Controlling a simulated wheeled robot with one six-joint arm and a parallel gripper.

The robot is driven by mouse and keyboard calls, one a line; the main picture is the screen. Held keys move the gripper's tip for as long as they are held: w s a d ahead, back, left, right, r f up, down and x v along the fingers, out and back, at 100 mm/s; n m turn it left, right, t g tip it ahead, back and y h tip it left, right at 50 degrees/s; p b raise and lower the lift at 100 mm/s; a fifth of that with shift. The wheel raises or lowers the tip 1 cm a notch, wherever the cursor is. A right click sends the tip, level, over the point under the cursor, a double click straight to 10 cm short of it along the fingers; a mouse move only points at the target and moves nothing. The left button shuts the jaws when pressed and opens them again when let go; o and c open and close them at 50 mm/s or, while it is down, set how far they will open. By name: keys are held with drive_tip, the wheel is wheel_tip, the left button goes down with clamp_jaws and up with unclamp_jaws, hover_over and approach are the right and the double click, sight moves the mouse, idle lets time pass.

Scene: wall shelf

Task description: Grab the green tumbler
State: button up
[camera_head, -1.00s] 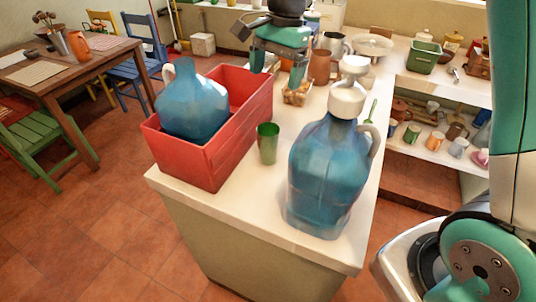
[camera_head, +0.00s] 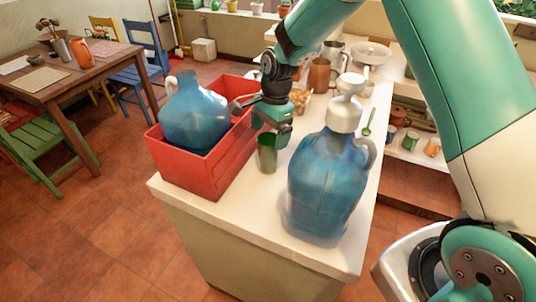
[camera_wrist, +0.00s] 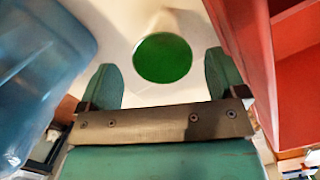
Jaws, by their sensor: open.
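The green tumbler (camera_head: 267,155) stands upright on the white counter between the red crate and the large blue jug. In the wrist view its round green opening (camera_wrist: 162,58) shows just beyond and between my two fingers. My gripper (camera_head: 270,128) is open and empty, pointing down right above and behind the tumbler. In the wrist view my fingers (camera_wrist: 163,84) are spread on either side of the tumbler's rim. I cannot tell whether either finger touches it.
The red crate (camera_head: 196,175) with a blue jug (camera_head: 195,115) in it is close on the left. Another blue jug (camera_head: 325,185) with a white cap stands close on the right.

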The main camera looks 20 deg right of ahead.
sight(268, 154)
drive_tip(key=shift+a+f+p, duration=0.15)
drive_tip(key=shift+f+p, duration=0.3)
drive_tip(key=shift+f, duration=0.75)
drive_tip(key=shift+a+f+p, duration=0.15)
drive_tip(key=shift+f+p, duration=0.3)
drive_tip(key=shift+f, duration=0.75)
drive_tip(key=c, duration=1.1)
drive_tip(key=shift+r, duration=0.15)
